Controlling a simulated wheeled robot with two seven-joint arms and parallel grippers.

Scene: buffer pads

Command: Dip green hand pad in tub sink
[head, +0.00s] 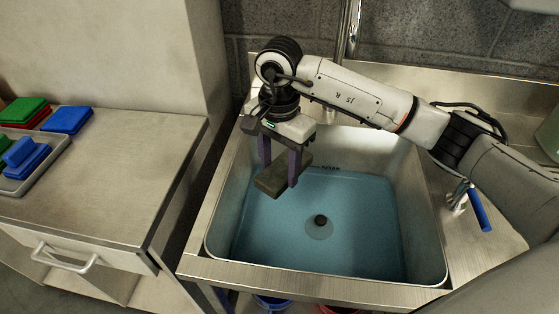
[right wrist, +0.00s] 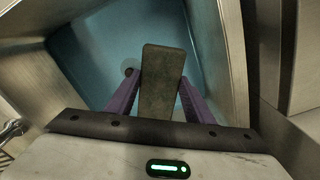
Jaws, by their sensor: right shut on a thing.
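My right gripper (head: 281,172), with purple fingers, is shut on a dark olive-brown block-shaped pad (head: 275,186). It holds the pad over the left part of the tub sink (head: 425,215), which has blue liquid (head: 355,235) in it. From these views I cannot tell whether the pad touches the liquid. In the right wrist view the pad (right wrist: 161,75) sits between the two fingers, with the liquid (right wrist: 95,75) behind it. A green pad (head: 27,108) lies on the left counter. My left gripper is not in view.
On the left counter (head: 120,185), a blue pad (head: 68,119) lies beside the green pad, and a grey tray (head: 42,175) holds a blue handled pad (head: 24,160). A faucet (head: 349,30) rises behind the sink. A blue-handled tap (head: 480,211) stands to its right.

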